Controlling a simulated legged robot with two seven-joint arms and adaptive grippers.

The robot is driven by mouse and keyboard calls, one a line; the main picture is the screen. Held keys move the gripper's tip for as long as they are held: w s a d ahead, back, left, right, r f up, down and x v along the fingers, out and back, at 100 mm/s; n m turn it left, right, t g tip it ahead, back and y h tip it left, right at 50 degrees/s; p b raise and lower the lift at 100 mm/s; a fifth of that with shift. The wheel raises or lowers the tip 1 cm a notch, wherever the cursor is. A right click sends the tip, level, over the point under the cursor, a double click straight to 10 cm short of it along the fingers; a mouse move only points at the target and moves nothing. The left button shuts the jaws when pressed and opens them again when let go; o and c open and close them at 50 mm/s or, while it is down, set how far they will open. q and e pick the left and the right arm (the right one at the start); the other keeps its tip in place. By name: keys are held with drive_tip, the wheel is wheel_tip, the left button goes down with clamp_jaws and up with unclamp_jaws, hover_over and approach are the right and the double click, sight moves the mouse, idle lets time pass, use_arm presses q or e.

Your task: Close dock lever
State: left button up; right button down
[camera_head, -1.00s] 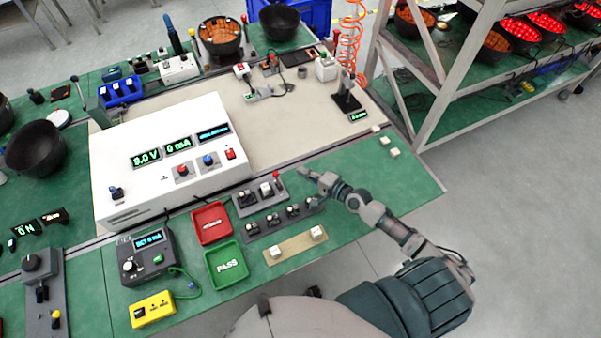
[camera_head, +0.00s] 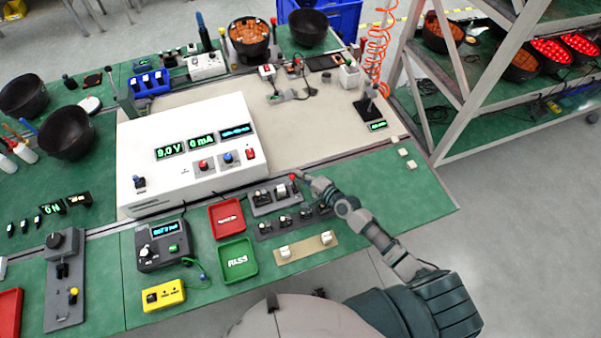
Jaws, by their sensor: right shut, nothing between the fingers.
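The small grey dock (camera_head: 273,198) lies on the green bench mat in front of the white power supply. Its lever has a red knob (camera_head: 292,177) at the dock's right end and stands up from it. My right gripper (camera_head: 304,179) is shut and empty, with its tips right beside the red knob on its right side. I cannot tell whether they touch. The gripper and wrist cover part of the area right of the dock. My left gripper is not in view.
A grey strip (camera_head: 266,231) with several small parts and a tan strip (camera_head: 307,248) lie in front of the dock. A red tray (camera_head: 226,232) and a green PASS tray (camera_head: 252,270) stand left. The white power supply (camera_head: 140,160) stands behind left. The mat to the right is mostly clear.

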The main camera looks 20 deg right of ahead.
drive_tip(key=shift+s+d, duration=0.1)
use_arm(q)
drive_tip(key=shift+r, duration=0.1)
use_arm(e)
drive_tip(key=shift+s+r, duration=0.1)
idle(0.4)
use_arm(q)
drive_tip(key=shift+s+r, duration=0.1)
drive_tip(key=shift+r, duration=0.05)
use_arm(e)
drive_tip(key=shift+s, duration=0.2)
use_arm(q)
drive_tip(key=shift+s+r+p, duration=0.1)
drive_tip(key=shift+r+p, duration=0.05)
drive_tip(key=shift+p, duration=0.2)
use_arm(e)
drive_tip(key=shift+s, duration=0.4)
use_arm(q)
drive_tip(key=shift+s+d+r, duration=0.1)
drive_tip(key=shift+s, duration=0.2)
use_arm(e)
drive_tip(key=shift+s, duration=0.8)
